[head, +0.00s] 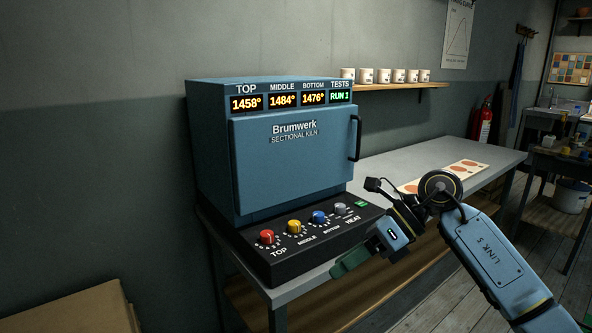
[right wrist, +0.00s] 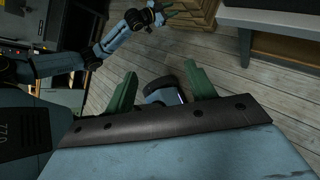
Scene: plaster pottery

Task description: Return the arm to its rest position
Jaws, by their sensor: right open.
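My right arm comes in from the lower right of the head view. Its gripper (head: 350,263) points left, near the right end of the kiln's control panel; one green finger shows clearly there. In the right wrist view my right gripper (right wrist: 160,88) has its two green fingers wide apart, with nothing held between them. An arm that appears to be my left one shows at the top of that view, with small green fingertips (right wrist: 168,9); whether they are open or shut is too small to tell. The left gripper is not in the head view.
A blue kiln (head: 285,165) with its door shut stands on a grey table (head: 436,158). Its control panel (head: 310,235) has four knobs. A card with orange ovals (head: 462,171) lies behind my right arm. Several cups (head: 383,76) stand on a wall shelf (head: 400,87). A cardboard box (head: 70,308) is lower left.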

